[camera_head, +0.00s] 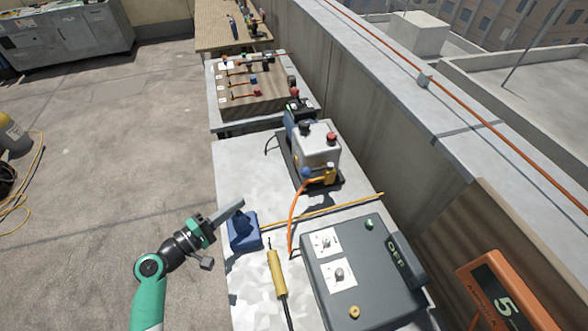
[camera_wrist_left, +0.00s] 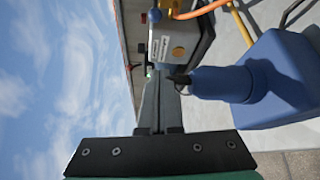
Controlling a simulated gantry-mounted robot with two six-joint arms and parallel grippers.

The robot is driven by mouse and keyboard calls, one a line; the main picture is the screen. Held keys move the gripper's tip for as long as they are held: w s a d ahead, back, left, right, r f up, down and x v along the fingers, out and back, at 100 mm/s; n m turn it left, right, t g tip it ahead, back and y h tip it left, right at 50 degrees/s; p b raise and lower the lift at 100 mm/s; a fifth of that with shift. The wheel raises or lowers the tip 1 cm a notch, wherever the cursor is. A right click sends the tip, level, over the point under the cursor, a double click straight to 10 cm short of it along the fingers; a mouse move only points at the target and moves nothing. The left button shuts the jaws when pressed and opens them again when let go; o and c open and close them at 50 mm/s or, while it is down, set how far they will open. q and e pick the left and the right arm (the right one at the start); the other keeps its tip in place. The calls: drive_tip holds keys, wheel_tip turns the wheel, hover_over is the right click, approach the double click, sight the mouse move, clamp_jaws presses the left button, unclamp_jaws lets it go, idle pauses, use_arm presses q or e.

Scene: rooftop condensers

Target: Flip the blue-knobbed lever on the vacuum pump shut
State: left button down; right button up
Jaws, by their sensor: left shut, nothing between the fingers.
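The vacuum pump (camera_head: 318,148) is a grey box with a red knob on top, standing on the white-topped table (camera_head: 240,165). Its blue knob (camera_head: 306,172) sits low on the front, beside a yellow fitting and an orange hose. In the left wrist view the pump (camera_wrist_left: 185,42) is ahead of the fingertips, with the blue knob (camera_wrist_left: 155,15) at the top. My left gripper (camera_head: 241,203) is shut and empty, left of the pump and apart from it, above a blue tool. The lever arm itself is too small to make out. My right gripper is out of view.
The blue tool (camera_head: 243,234) stands close by the left fingers; it also shows in the wrist view (camera_wrist_left: 275,80). A yellow rod (camera_head: 345,204) crosses the table before the pump. A grey control box (camera_head: 375,300) and yellow-handled probe (camera_head: 276,273) lie nearer.

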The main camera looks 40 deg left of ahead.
sight(314, 170)
use_arm(q)
drive_tip(key=shift+w+a+r, duration=0.25)
drive_tip(key=shift+w+a, duration=0.05)
drive_tip(key=shift+w, duration=0.05)
drive_tip(key=shift+s, duration=0.1)
drive_tip(key=shift+d+f, duration=0.1)
drive_tip(key=w+b, duration=0.1)
drive_tip(key=w, duration=0.5)
drive_tip(key=w+f+b, duration=0.1)
drive_tip(key=w, duration=0.6)
drive_tip(key=w+b, duration=0.2)
drive_tip(key=w, duration=0.5)
drive_tip(key=shift+w+a+f, duration=0.1)
drive_tip(key=shift+a+f, duration=0.1)
drive_tip(key=shift+a, duration=0.15)
drive_tip(key=d, duration=0.1)
drive_tip(key=d+p, duration=0.1)
drive_tip(key=s+d+r, duration=0.1)
drive_tip(key=shift+s+d+p, duration=0.1)
drive_tip(key=shift+d+p, duration=0.05)
drive_tip(key=shift+p, duration=0.25)
drive_tip(key=shift+d, duration=0.2)
drive_tip(key=shift+a, duration=0.1)
